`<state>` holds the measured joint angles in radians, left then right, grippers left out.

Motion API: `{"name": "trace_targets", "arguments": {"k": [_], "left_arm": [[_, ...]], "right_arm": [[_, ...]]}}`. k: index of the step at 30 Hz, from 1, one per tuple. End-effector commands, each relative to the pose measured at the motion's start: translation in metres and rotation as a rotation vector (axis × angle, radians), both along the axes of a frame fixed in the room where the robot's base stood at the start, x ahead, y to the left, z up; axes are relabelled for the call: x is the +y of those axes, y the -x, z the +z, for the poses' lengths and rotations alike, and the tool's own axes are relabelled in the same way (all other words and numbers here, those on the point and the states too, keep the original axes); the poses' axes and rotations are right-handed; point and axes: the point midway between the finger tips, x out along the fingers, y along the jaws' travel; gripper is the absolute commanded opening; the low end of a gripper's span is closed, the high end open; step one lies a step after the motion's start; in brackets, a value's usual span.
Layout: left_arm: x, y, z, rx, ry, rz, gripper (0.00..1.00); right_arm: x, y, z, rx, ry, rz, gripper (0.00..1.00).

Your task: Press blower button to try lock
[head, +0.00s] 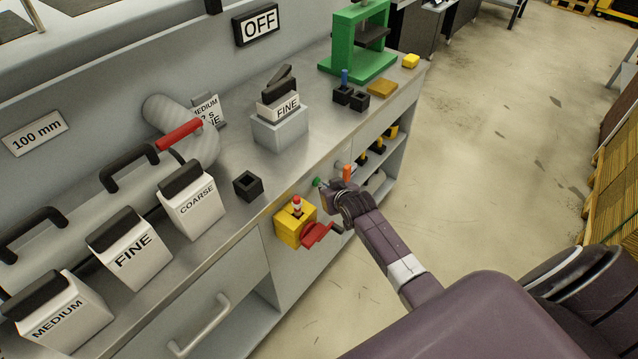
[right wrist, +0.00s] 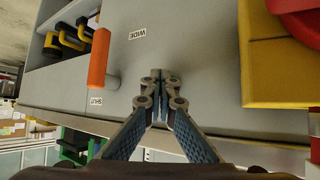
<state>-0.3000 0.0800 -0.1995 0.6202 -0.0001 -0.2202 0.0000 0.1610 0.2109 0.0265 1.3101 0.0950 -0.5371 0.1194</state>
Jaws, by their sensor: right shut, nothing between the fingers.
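A small green button (head: 317,182) shows at the bench's front edge in the head view, just left of my right gripper. I cannot make it out in the right wrist view, where the fingers may cover it. My right gripper (head: 328,186) is shut and empty, its fingers toward the grey front panel. In the right wrist view its closed fingertips (right wrist: 157,76) are in front of the panel; I cannot tell whether they touch it. A black sign (head: 258,25) on the back wall reads OFF. My left gripper is not in view.
An orange handle (head: 347,173) sits right of my gripper, near SHUT (right wrist: 95,100) and WIDE (right wrist: 137,34) labels. A yellow box (head: 291,229) with a red paddle (head: 316,235) sticks out to the left. Labelled blocks stand on the bench; open floor lies right.

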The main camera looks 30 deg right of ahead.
Motion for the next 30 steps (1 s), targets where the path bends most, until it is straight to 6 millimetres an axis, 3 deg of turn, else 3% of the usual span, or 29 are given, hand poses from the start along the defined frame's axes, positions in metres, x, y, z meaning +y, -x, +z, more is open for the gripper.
{"name": "trace_targets", "arguments": {"k": [7, 20, 30], "left_arm": [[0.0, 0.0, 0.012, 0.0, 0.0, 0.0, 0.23], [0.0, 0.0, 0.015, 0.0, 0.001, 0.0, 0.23], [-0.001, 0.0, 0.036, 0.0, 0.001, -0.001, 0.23]], "right_arm": [[-0.005, 0.012, 0.003, -0.001, 0.0, 0.0, 0.0], [-0.008, 0.018, 0.001, 0.0, 0.001, -0.001, 0.0], [-0.02, 0.048, 0.003, 0.002, 0.002, 0.0, 0.0]]}}
